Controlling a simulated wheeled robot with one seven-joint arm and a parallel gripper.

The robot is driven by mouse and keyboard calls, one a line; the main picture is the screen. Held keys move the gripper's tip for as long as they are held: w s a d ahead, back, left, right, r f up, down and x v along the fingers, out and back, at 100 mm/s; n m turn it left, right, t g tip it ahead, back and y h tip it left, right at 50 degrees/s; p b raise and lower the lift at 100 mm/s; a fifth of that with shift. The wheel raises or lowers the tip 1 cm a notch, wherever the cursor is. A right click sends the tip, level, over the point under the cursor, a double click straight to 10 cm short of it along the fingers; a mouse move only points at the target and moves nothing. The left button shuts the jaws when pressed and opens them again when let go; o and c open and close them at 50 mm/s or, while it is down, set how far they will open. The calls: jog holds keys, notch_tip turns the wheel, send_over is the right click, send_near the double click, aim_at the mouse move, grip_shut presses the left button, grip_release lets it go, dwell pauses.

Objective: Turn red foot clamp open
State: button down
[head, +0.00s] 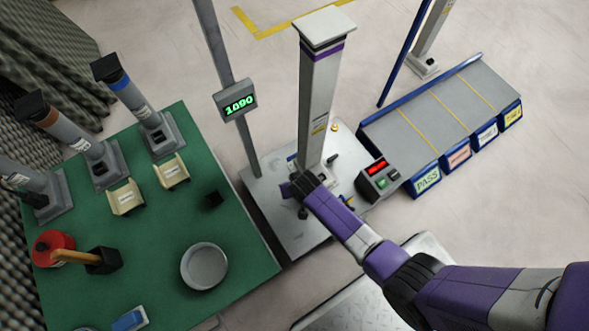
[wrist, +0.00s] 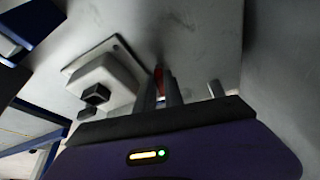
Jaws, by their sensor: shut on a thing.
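My gripper (head: 298,190) reaches down to the foot of the grey column with a purple band (head: 318,90), on the pale metal base plate (head: 262,190). In the wrist view the two grey fingers of my gripper (wrist: 165,92) are shut on a narrow red piece, the red foot clamp (wrist: 159,77). Only a sliver of red shows between the fingers; the rest is hidden. In the head view my gripper and arm cover the clamp. I cannot tell how far the clamp is turned.
A control box with a red display (head: 378,180) stands right of the plate, next to a sorting bench (head: 430,120) with labelled bins. A post with a green readout (head: 235,104) rises behind. The green table (head: 150,235) at left holds columns, a dish (head: 204,266) and a red container (head: 53,248).

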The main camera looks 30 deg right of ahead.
jog(key=shift+d+r+n+y+p, duration=0.15)
jog(key=shift+n+y+p, duration=0.15)
jog(key=shift+n+p, duration=0.25)
jog(key=shift+d+n+y, duration=0.1)
jog(key=shift+n+y, duration=0.2)
jog(key=shift+n, duration=0.65)
jog(key=c, duration=1.4)
grip_release()
jog(key=shift+c, duration=0.2)
